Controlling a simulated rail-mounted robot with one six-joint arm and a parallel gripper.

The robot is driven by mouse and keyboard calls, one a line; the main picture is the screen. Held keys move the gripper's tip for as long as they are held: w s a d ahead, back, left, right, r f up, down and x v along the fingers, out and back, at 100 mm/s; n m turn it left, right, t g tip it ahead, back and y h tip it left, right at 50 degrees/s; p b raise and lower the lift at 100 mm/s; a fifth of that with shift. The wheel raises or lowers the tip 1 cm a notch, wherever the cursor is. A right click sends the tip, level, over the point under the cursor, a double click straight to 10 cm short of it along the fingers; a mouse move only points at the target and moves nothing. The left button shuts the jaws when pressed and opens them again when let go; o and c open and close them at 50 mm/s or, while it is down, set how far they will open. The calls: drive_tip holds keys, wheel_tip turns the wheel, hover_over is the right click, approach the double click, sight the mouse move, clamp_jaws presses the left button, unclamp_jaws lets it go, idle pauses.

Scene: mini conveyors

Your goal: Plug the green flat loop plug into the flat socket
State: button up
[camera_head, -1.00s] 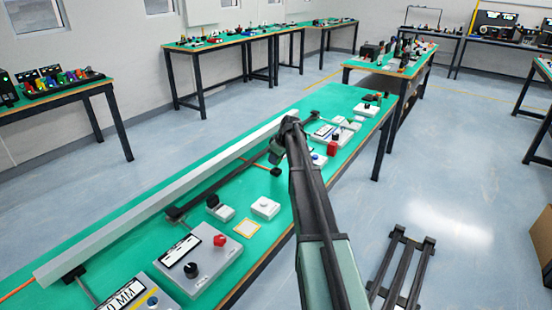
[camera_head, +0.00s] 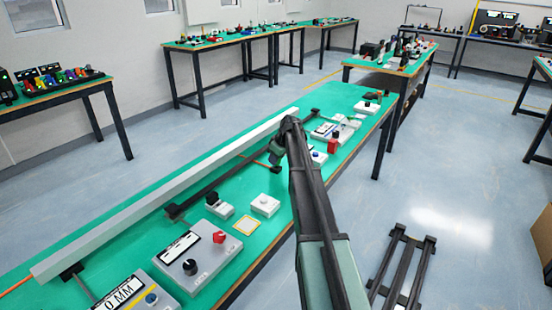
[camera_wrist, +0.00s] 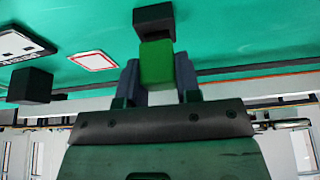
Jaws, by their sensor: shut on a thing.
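The green plug (camera_wrist: 157,65) is between the two fingers of my gripper (camera_wrist: 158,75) in the wrist view, and the gripper is shut on it. A dark block (camera_wrist: 153,20) lies just beyond the plug's far end. I cannot tell whether the two touch, or whether this block is the flat socket. In the head view my arm reaches over the green table (camera_head: 130,218), and its end is too small and partly hidden to show the plug.
A long grey rail (camera_head: 165,195) runs along the table. In the wrist view, another dark block (camera_wrist: 30,86) is at the left.

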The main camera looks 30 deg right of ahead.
drive_tip(key=shift+f+b, duration=0.65)
drive_tip(key=shift+f, duration=0.05)
drive_tip(key=o, duration=1)
drive_tip(key=shift+r, duration=0.1)
drive_tip(key=p+v, duration=1)
drive_tip(key=shift+r, duration=0.35)
